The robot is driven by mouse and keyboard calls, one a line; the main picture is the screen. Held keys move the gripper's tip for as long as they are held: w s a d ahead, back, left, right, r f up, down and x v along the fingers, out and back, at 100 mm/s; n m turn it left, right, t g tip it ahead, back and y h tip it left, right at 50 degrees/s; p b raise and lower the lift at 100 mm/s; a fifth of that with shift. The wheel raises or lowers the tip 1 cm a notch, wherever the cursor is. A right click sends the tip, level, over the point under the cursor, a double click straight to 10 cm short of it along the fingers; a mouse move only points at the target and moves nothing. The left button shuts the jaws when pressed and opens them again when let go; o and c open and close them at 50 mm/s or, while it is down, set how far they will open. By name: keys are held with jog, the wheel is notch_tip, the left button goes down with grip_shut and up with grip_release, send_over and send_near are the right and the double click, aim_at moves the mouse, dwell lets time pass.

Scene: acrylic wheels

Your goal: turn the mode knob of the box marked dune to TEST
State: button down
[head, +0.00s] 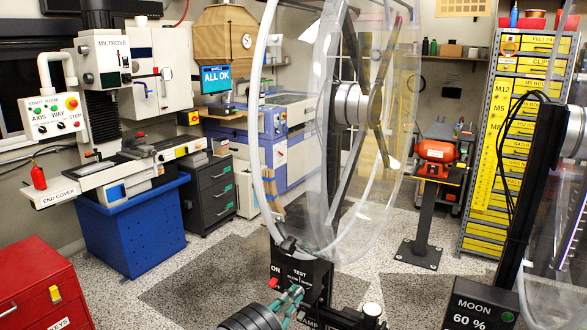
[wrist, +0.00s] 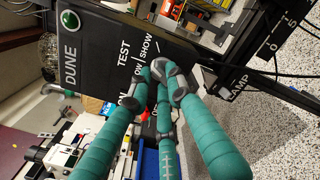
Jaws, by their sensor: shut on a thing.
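The black box marked DUNE (wrist: 95,50) shows in the wrist view, turned on its side, with a green light in its corner. Its panel carries the words TEST, SHOW and ON, and a partly covered word ending in OW. My gripper's teal fingers with grey tips (wrist: 160,88) are shut at the panel beside these words, on the mode knob. The tips hide most of the knob, so I cannot tell where it points. In the head view the box (head: 302,270) stands low in the middle below a large clear wheel, with my gripper (head: 292,297) at its front.
The clear acrylic wheel (head: 335,140) rises above the box. A second box marked MOON (head: 480,310) stands at lower right, showing 60 %. A red cabinet (head: 40,285) is at lower left, and a milling machine (head: 115,130) stands behind it.

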jog(key=shift+s+d+f+h, duration=0.1)
jog(key=shift+d+f+h, duration=0.15)
jog(key=shift+d, duration=0.2)
jog(key=n, duration=0.2)
jog(key=shift+r+n+p, duration=0.1)
jog(key=shift+n+p, duration=0.2)
jog(key=shift+p, duration=0.05)
jog(key=shift+d+n, duration=0.1)
jog(key=shift+n, duration=0.9)
jog(key=shift+f, duration=0.2)
jog(key=c, duration=2.1)
grip_release()
jog(key=shift+n, duration=0.3)
jog(key=o, duration=0.4)
jog(key=shift+r, duration=0.1)
jog(key=shift+a, duration=0.2)
jog(key=shift+r, duration=0.1)
